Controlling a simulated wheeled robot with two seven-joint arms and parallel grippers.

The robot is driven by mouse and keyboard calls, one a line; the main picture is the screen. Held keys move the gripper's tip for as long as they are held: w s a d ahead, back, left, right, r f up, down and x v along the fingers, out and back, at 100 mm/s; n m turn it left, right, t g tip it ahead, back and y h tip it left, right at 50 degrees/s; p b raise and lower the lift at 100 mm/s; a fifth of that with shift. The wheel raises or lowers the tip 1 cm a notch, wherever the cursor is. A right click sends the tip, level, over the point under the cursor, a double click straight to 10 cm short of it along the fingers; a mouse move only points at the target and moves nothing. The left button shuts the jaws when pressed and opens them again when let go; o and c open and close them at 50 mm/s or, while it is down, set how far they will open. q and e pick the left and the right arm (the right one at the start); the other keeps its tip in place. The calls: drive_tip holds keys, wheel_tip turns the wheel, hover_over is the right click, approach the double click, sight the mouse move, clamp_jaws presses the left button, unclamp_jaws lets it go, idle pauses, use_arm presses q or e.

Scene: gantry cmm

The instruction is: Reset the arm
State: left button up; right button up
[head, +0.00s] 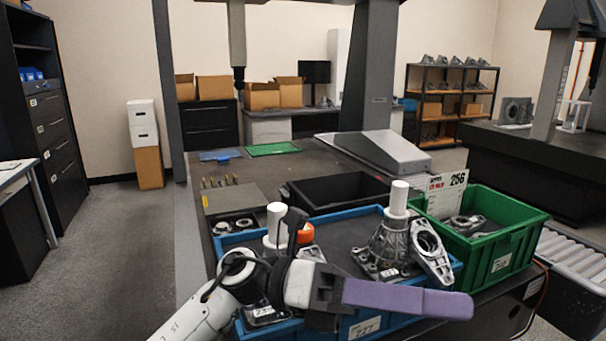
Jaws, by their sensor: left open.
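My left arm (215,300) comes in from the lower left, and its left gripper (452,304) points to the right with its purple fingers seen side-on. The gripper is open, and nothing shows between its fingers. It is in front of the near wall of a blue tray (345,212) and hides part of that wall and its label. My right gripper is not in view.
The tray holds metal castings (388,245) and white-topped parts (277,222). A green bin (520,237) with a part stands right of it, by a "256" sign. A black bin (335,190) is behind. Grey floor (110,260) lies open at left.

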use_arm(q)
drive_tip(key=w+a+f+n+t+y, duration=0.1)
drive_tip(key=w+a+f+n+t, duration=0.55)
drive_tip(key=n+t, duration=0.75)
drive_tip(key=w+a+f+n+t+y, duration=0.2)
drive_tip(key=w+a+f+n+t, duration=0.65)
drive_tip(key=n, duration=0.85)
drive_tip(key=s+a+f+n+t+y, duration=0.1)
drive_tip(key=s+a+f+n+y, duration=0.3)
drive_tip(key=f, duration=0.3)
drive_tip(key=s+a+f+n+y, duration=0.2)
drive_tip(key=a+f+n+y, duration=0.15)
drive_tip(key=f+n, duration=0.35)
drive_tip(key=s+a+f+n+g+y, duration=0.2)
drive_tip(key=s+a+f+g, duration=0.2)
drive_tip(key=s+f, duration=0.5)
drive_tip(key=s+a+f+n+g+y, duration=0.3)
drive_tip(key=s+a+f+g, duration=0.1)
drive_tip(key=s+f, duration=0.6)
drive_tip(key=shift+s+f+n, duration=0.15)
drive_tip(key=shift+f+n, duration=0.15)
drive_tip(key=shift+f, duration=0.3)
drive_tip(key=shift+a, duration=0.1)
